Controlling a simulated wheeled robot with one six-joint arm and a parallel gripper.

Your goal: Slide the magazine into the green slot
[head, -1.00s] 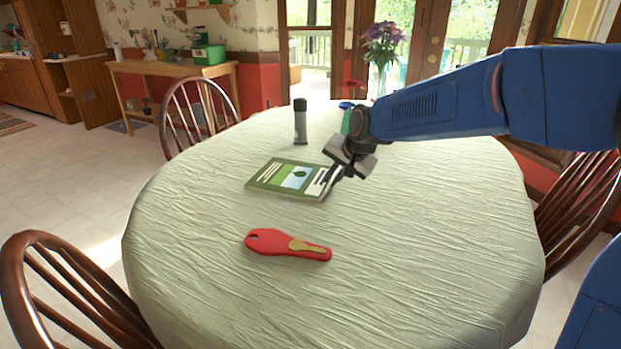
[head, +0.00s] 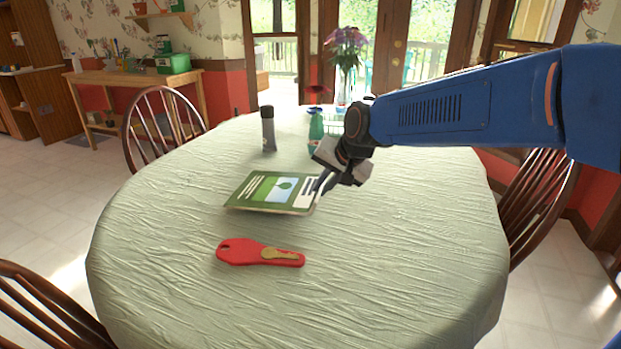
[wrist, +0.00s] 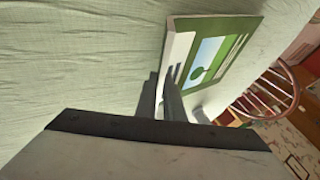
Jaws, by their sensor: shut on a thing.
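The magazine (head: 268,190) has a green cover with a light picture and a white strip. It is at the table's middle, and its near edge looks slightly raised. My gripper (head: 322,185) is shut on the magazine's right edge. The wrist view shows the magazine (wrist: 214,58) beyond the fingers (wrist: 164,82). Behind my gripper, a pale green, rack-like thing (head: 334,128) is partly hidden; I cannot tell whether it is the green slot.
A red key-shaped thing (head: 238,252) lies nearer on the tablecloth (head: 400,270). A dark grey cylinder (head: 268,130) and a green bottle (head: 316,124) stand at the back, near a flower vase (head: 345,60). The table's right side is clear.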

